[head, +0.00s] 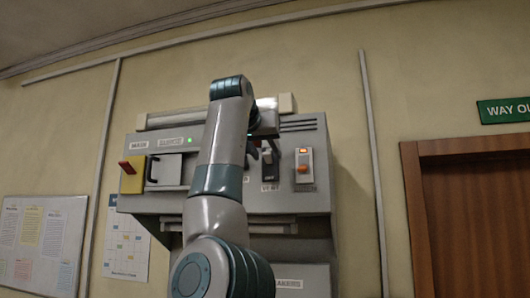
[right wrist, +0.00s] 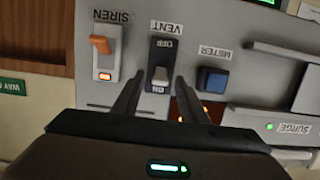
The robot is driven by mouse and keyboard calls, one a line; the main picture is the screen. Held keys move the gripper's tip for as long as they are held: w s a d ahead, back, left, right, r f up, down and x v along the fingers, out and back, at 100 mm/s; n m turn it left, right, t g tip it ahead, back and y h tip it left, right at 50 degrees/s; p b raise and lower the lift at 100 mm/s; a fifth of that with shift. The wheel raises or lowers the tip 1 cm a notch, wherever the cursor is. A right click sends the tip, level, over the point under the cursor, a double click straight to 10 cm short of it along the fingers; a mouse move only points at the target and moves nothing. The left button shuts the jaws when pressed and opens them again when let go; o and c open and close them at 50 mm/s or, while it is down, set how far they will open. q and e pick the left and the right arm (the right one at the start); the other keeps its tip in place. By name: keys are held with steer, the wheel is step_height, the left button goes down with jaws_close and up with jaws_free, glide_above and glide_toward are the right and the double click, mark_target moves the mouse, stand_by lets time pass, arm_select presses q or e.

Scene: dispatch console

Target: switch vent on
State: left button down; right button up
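The vent switch (right wrist: 161,58) is a black plate with a short white lever (right wrist: 160,76). In the right wrist view its lettering is upside down, with OFF at the picture's top and ON at the bottom. The lever sits toward the ON lettering. My right gripper (right wrist: 159,77) is open. Its two dark fingers stand apart on either side of the lever; I cannot tell whether they touch the plate. In the head view my right gripper (head: 264,148) is at the console front, and the vent switch (head: 270,166) is partly hidden behind it. My left gripper is not in view.
The siren switch (right wrist: 105,52), with an orange lever, is beside the vent switch. On the other side is the blue meter button (right wrist: 212,80). An orange glow (right wrist: 205,112) shows behind one finger. The console (head: 285,225) also carries a red lever (head: 125,165) on a yellow plate.

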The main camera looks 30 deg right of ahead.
steer(key=shift+s+a, duration=0.1)
steer(key=shift+s+a+b, duration=0.35)
steer(key=shift+a+b, duration=0.05)
steer(key=b+v, duration=0.4)
steer(key=v, duration=1.2)
steer(key=shift+s+r, duration=0.1)
